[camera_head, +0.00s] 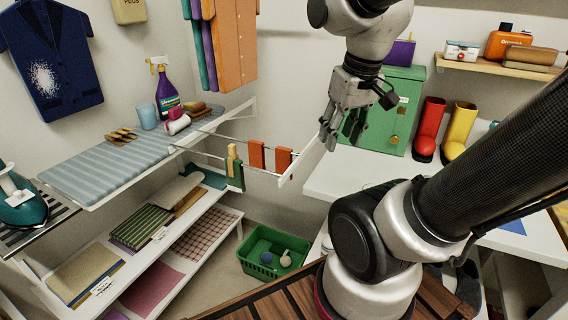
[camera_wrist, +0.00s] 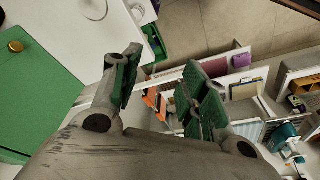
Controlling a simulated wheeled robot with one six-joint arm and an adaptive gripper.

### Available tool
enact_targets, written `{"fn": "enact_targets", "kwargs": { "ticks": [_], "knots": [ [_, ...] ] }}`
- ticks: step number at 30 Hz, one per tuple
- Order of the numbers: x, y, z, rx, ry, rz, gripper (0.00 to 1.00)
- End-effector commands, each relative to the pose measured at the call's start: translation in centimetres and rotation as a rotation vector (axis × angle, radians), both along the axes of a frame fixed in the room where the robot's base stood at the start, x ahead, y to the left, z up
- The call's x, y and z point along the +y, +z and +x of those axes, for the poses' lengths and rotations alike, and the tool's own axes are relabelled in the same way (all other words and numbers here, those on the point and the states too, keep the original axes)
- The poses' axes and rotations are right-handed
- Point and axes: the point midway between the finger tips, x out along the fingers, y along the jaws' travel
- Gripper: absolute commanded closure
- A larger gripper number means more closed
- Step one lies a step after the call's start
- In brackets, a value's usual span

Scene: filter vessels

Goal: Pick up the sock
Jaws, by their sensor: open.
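My gripper (camera_head: 343,138) is open and empty in the head view, pointing down above the white counter's left edge. In the wrist view its two green-padded fingers (camera_wrist: 161,75) are spread apart with nothing between them. No item can be named the sock with certainty. A dark green cloth piece (camera_head: 236,176) hangs on the drying rack by a yellowish peg and may be a sock. Two orange cloth pieces (camera_head: 256,156) (camera_head: 283,159) hang to its right. My gripper is above and to the right of these, touching none. Orange cloth (camera_wrist: 153,102) shows beyond the fingers in the wrist view.
The drying rack (camera_head: 215,136) juts out from the wall beside the ironing board (camera_head: 85,174). A green basket (camera_head: 258,276) with small round items stands on the floor below. A green cabinet (camera_head: 386,117), red boots (camera_head: 428,130) and yellow boots (camera_head: 459,131) stand on the white counter (camera_head: 330,187).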

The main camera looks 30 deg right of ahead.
Motion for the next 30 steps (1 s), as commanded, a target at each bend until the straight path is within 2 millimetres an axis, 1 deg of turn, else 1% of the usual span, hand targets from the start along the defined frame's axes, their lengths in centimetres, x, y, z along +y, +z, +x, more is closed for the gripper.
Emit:
{"fn": "enact_targets", "kwargs": {
  "ticks": [1, 4, 8, 14, 15, 17, 19, 21, 23, 27, 30],
  "knots": [
    [-0.3, -1.0, 0.9, 0.056, -0.031, 0.019, 0.56],
    [-0.6, -2.9, 3.4, 0.130, -0.065, 0.073, 0.56],
    [-0.9, -5.7, 7.6, 0.166, -0.012, 0.140, 0.56],
    [-1.6, -10.1, 14.1, 0.112, 0.171, 0.204, 0.56],
    [-1.7, -10.8, 15.6, 0.083, 0.225, 0.206, 0.56],
    [-1.8, -11.4, 17.5, 0.034, 0.308, 0.195, 0.56],
    [-1.7, -11.2, 19.4, -0.029, 0.404, 0.169, 0.56],
    [-1.7, -10.5, 20.9, -0.091, 0.490, 0.132, 0.56],
    [-1.7, -10.2, 21.5, -0.124, 0.555, 0.105, 0.56],
    [-1.8, -10.3, 21.9, -0.153, 0.669, 0.056, 0.56],
    [-1.6, -10.9, 22.1, -0.155, 0.698, 0.048, 0.56]
  ]
}}
